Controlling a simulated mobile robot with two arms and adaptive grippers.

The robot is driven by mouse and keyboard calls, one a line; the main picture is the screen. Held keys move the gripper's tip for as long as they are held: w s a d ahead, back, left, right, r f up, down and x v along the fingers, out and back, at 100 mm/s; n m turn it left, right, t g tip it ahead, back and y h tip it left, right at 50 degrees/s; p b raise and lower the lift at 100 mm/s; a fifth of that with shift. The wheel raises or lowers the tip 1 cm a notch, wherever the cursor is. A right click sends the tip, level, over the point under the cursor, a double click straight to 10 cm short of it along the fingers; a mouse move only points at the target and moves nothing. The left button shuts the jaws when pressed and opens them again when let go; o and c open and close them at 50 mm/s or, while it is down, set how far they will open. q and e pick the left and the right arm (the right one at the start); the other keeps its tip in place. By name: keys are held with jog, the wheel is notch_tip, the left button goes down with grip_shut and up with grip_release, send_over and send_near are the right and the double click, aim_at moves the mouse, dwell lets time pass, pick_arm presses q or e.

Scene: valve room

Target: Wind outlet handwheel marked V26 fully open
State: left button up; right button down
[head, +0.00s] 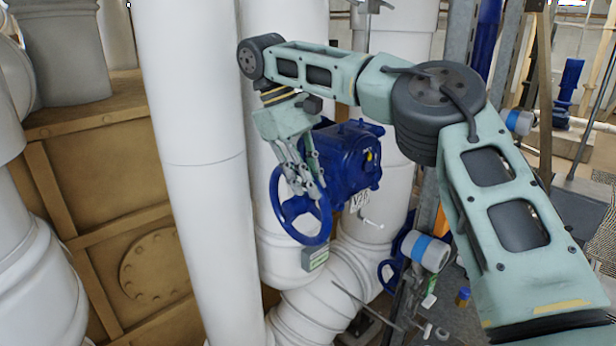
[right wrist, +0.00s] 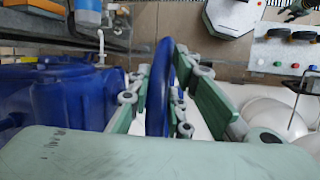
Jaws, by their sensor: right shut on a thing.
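The blue handwheel (head: 318,232) stands steeply tilted on the left side of a blue valve gearbox (head: 345,158). A white tag reading V26 (head: 358,201) hangs below the gearbox. My right gripper (head: 308,188) reaches down from above and is shut on the handwheel's rim. In the right wrist view, the blue rim (right wrist: 158,90) passes between the green fingers of the right gripper (right wrist: 166,84). The fingers hide part of the wheel in the head view.
A thick white pipe (head: 190,140) stands close to the left of the wheel. Another blue handwheel (head: 391,274) is lower right. A tan panelled casing (head: 115,190) is at the left.

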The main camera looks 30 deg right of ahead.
dwell(0.3)
jog(key=c, duration=1.6)
grip_release()
jog(key=shift+w+d, duration=0.1)
jog(key=shift+w, duration=0.05)
jog(key=shift+c, duration=0.2)
